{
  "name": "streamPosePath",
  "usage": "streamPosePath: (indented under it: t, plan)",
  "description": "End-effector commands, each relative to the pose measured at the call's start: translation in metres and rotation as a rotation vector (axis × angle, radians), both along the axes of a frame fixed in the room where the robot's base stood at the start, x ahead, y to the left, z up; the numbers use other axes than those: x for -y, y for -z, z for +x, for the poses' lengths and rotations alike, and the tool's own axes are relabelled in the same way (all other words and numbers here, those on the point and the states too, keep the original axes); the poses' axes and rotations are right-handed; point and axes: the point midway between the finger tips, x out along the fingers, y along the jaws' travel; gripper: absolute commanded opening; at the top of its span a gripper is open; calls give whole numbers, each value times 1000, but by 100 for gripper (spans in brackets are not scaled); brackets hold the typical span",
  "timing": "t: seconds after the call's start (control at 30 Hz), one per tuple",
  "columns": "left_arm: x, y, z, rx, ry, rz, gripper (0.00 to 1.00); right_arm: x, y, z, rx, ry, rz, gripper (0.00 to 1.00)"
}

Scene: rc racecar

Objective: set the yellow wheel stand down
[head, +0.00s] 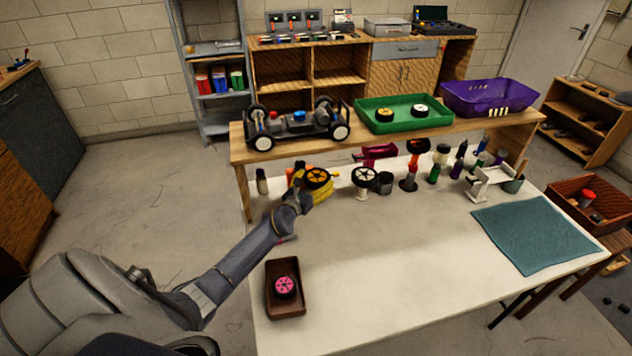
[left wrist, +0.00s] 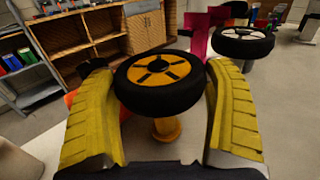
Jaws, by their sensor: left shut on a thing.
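The yellow wheel stand shows in the left wrist view as a short yellow post (left wrist: 166,129) under a black-tyred wheel with a yellow hub (left wrist: 160,70). My left gripper (left wrist: 160,85) is shut on it, with a yellow-padded finger on each side of the tyre. In the head view the yellow-hubbed wheel (head: 317,176) is at the table's far left part, at the end of my left arm. The fingers hide most of the post there, and I cannot tell whether its foot touches the white table (head: 385,262). My right gripper is not in view.
A white-hubbed wheel (head: 365,176) on a pale stand is close on the right, beside a dark cup (head: 385,183). Several bottles and tools line the back. A brown tray (head: 285,309) holds a pink-hubbed wheel in front. The middle of the table is clear up to the teal mat (head: 538,235).

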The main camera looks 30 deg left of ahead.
Motion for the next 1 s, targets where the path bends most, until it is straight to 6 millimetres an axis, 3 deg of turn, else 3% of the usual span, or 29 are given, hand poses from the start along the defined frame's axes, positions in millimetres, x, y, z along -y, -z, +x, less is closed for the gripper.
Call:
streamPosePath:
  t: [0.27, 0.3, 0.37, 0.77, 1.0]
  plan:
    - [0, 3, 0, 0, 1, 0, 54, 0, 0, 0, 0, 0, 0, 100]
    - [0, 3, 0, 0, 1, -1, 92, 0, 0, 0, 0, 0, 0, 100]
    - [0, 3, 0, 0, 1, -1, 99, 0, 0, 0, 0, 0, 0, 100]
    - [1, -1, -1, 0, 0, -2, 100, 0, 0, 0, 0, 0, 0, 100]
    - [2, 1, -34, -2, 0, -2, 100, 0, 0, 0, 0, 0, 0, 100]
